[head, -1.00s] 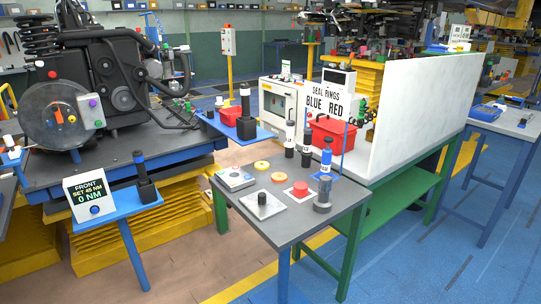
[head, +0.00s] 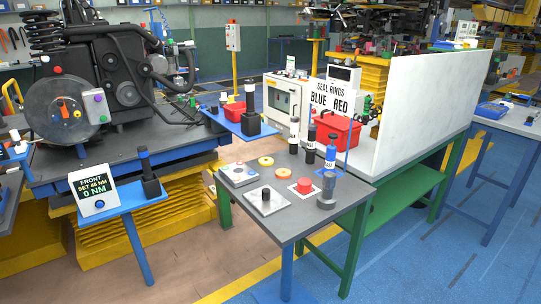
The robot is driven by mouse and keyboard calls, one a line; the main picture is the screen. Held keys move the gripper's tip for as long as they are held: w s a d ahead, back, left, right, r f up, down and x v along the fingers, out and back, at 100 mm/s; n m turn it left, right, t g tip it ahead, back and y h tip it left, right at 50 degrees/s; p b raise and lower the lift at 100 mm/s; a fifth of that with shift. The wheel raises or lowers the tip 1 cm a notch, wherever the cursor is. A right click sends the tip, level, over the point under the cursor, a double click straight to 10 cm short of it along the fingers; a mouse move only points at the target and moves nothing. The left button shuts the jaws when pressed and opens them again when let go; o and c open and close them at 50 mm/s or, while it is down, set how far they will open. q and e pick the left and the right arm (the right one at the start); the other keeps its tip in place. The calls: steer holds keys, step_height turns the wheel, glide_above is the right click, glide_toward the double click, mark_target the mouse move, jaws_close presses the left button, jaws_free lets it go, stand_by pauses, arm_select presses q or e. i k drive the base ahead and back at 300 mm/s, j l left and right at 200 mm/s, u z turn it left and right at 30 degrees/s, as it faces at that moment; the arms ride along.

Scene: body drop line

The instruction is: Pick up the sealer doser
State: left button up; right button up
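A blue and grey upright tool (head: 327,188) stands near the right edge of the small grey table (head: 285,224). It has a grey base and a blue upper part with a pale band. Two dark bottles with pale labels stand behind it, a nearer one (head: 310,147) and a farther one (head: 294,134). I cannot read any label, so I cannot tell for sure which of these is the sealer doser. Neither of my grippers shows in the head view.
On the table lie a plate with a black knob (head: 266,201), a red puck (head: 304,186) and orange rings (head: 266,161). A white panel (head: 425,105) rises behind to the right. Open floor lies in front.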

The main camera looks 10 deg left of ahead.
mark_target(293, 140)
steer(key=i+l, duration=0.15)
steer(key=l, duration=0.2)
steer(key=i+l+u, duration=0.15)
steer(key=l, duration=0.2)
steer(key=i+l, duration=0.2)
steer(key=l, duration=0.2)
steer(key=i+l+u, duration=0.1)
steer(key=l, duration=0.25)
steer(key=i+l, duration=0.2)
steer(key=l, duration=0.2)
steer(key=i+l+u, duration=0.15)
steer(key=l, duration=0.25)
